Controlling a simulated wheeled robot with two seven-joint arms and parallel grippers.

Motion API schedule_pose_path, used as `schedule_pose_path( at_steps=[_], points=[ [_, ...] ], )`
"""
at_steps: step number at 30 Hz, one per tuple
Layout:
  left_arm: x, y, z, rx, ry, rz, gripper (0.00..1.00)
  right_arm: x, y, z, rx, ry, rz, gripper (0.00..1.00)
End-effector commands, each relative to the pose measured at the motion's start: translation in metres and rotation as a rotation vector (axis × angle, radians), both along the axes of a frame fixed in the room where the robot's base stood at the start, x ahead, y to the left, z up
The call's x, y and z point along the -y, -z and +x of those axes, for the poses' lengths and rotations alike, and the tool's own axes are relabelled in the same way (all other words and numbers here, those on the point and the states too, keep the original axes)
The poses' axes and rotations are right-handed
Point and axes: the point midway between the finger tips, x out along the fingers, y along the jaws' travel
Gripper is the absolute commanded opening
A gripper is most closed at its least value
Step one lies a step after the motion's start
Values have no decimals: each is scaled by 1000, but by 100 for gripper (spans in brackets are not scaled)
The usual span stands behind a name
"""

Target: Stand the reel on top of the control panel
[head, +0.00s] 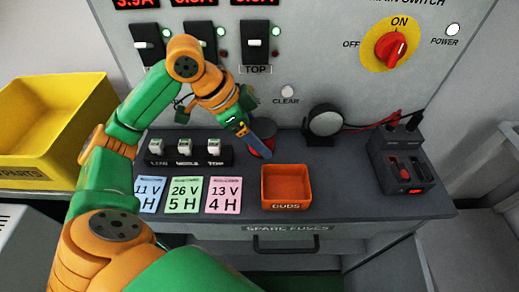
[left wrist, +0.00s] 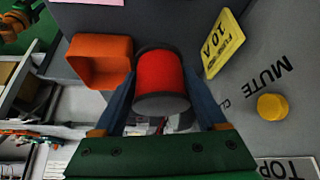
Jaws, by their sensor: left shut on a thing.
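The reel (head: 268,151) has a red middle and dark grey flanges. In the head view it is mostly behind my left gripper (head: 258,139), close to the upright control panel (head: 300,60), behind the orange bin. In the left wrist view the red reel (left wrist: 158,72) sits between the two blue fingers of my left gripper (left wrist: 160,82), which is shut on it. I cannot tell whether the reel touches the counter. The panel's top edge is outside the head view. My right gripper is in neither view.
An orange duds bin (head: 286,202) stands in front of the reel. Coloured cards (head: 185,194) and a fuse holder (head: 190,160) lie left. A round black device (head: 325,122) and a red-lit box (head: 408,160) stand right. A yellow parts bin (head: 45,125) is far left.

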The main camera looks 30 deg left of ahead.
Motion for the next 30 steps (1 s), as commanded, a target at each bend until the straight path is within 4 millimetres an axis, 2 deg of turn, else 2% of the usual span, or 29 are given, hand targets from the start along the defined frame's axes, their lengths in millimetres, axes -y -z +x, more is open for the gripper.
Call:
schedule_pose_path(
  at_steps=[4, 6, 10, 21, 22, 23, 24, 30],
  points=[
    [-6, 13, 8, -1, -1, -3, 0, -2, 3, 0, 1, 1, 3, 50],
    [-12, 27, 13, -3, -2, -2, 0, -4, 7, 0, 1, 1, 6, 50],
    [-11, 49, 12, -1, 3, 0, 0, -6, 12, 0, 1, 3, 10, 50],
    [-11, 53, 12, 2, 2, -1, 0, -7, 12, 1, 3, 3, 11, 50],
    [-11, 54, 12, 1, 2, -1, 76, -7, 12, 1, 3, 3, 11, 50],
    [-11, 53, 12, 1, 2, -1, 84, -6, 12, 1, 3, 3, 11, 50],
    [-11, 53, 12, 1, 2, -1, 87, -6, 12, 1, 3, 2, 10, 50],
    [-11, 52, 12, 2, 2, -1, 87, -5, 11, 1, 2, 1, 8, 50]
  ],
)
